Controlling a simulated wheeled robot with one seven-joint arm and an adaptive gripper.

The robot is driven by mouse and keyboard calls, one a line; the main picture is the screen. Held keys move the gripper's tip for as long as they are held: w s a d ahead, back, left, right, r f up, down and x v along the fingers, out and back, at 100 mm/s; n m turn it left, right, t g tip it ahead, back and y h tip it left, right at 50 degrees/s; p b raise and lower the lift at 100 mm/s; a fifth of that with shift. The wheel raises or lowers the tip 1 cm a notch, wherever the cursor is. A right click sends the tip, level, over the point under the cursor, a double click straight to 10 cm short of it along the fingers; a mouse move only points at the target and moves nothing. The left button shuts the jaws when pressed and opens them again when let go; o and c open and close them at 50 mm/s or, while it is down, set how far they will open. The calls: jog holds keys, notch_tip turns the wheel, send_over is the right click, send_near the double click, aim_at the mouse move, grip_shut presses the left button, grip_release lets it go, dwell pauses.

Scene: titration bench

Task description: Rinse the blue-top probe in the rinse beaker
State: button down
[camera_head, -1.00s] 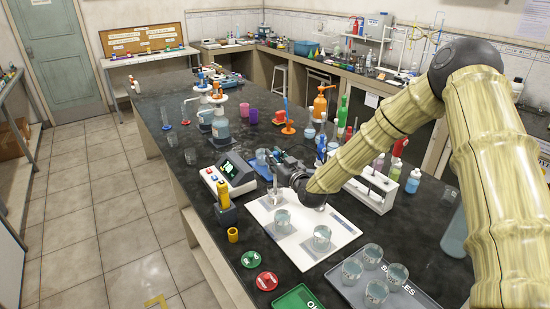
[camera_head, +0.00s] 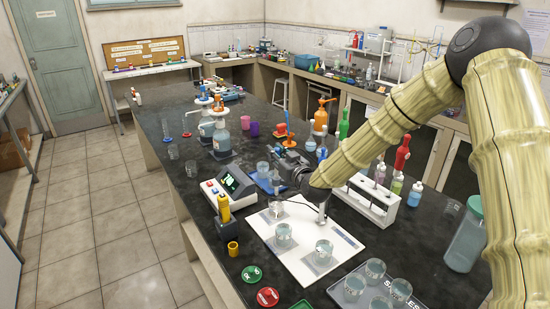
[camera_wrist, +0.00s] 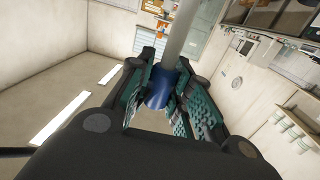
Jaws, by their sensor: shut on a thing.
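My gripper (camera_wrist: 165,92) is shut on the blue top (camera_wrist: 159,90) of a probe in the wrist view. The probe's pale grey shaft (camera_wrist: 182,38) runs out past the fingers. In the head view my gripper (camera_head: 287,168) is above the far edge of the white mat (camera_head: 345,240), and the probe is too small to make out clearly. One clear beaker (camera_head: 276,209) stands at the mat's far left corner, just below my gripper. Two more beakers, a left one (camera_head: 284,234) and a right one (camera_head: 323,251), stand on the mat. I cannot tell which is the rinse beaker.
A meter with a green screen (camera_head: 236,184) and a yellow item (camera_head: 224,208) stand left of the mat. A blue tray (camera_head: 270,186) with a beaker (camera_head: 262,170) lies behind it. A white rack (camera_head: 366,207) stands at right. Sample beakers (camera_head: 375,269) stand in front.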

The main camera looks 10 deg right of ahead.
jog(key=shift+w+d+r, duration=0.15)
jog(key=shift+r, duration=0.45)
jog(key=c, duration=1.5)
grip_release()
jog(key=shift+d, duration=0.1)
jog(key=shift+o, duration=1.1)
jog(key=shift+s+d+r, duration=0.1)
jog(key=shift+s+r, duration=0.05)
jog(key=shift+s, duration=0.25)
jog(key=shift+w+a+f, duration=0.2)
jog(key=shift+a+f, duration=0.05)
jog(key=shift+a, duration=0.05)
jog(key=v, duration=1.2)
jog(key=shift+d, duration=0.15)
